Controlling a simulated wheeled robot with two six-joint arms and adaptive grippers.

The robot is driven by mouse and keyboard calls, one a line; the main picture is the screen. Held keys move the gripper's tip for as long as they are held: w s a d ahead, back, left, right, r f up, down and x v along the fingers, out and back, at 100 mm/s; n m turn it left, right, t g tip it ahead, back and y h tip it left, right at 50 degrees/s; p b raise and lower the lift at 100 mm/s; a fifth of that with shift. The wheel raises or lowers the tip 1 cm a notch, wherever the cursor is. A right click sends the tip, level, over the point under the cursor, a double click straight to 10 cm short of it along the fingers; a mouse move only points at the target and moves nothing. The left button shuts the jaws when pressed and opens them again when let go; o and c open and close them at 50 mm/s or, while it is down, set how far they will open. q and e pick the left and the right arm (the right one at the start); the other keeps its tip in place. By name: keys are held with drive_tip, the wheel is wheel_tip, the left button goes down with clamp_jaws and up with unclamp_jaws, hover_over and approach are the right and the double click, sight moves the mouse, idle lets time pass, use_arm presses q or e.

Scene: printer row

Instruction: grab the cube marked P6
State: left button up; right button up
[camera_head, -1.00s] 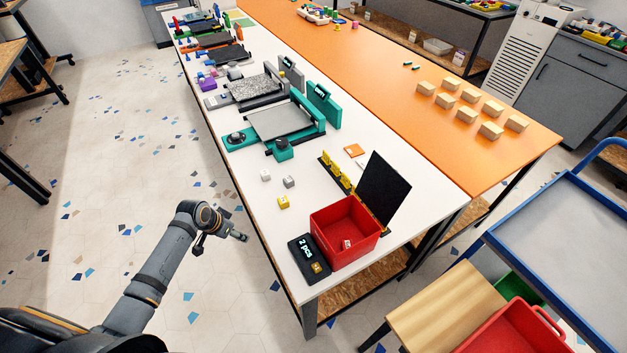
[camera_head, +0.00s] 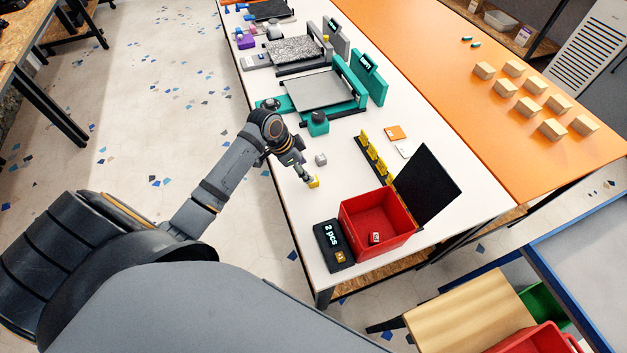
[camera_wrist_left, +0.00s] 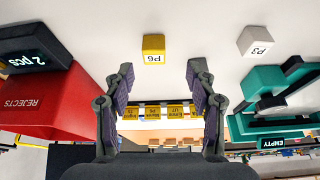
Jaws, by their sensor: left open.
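The yellow cube marked P6 (camera_head: 314,182) sits on the white table near its left edge. In the left wrist view the P6 cube (camera_wrist_left: 153,49) is upside down in the picture, just beyond the fingertips and between their lines. My left gripper (camera_head: 304,176) is beside the cube, over the table; in its wrist view the gripper (camera_wrist_left: 160,70) is open and empty. A grey cube (camera_head: 320,159) stands a little farther back; a cube marked P3 (camera_wrist_left: 257,41) shows right in the wrist view. My right gripper is not in view.
A red bin (camera_head: 375,225) marked REJECTS holds a small cube. A black "2 pcs" display (camera_head: 331,243) stands beside it. Yellow labelled holders (camera_head: 373,154) line up behind. A teal printer (camera_head: 352,88) stands farther back. Bare white table surrounds P6.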

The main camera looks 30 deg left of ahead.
use_arm(q)
drive_tip(key=x, duration=0.2)
drive_tip(key=p+x, duration=0.1)
drive_tip(key=x, duration=0.1)
drive_tip(key=shift+s+d+f, duration=0.15)
drive_tip(key=shift+d+f, duration=0.1)
drive_tip(key=shift+d, duration=0.25)
drive_tip(key=shift+f, duration=0.2)
drive_tip(key=c, duration=0.9)
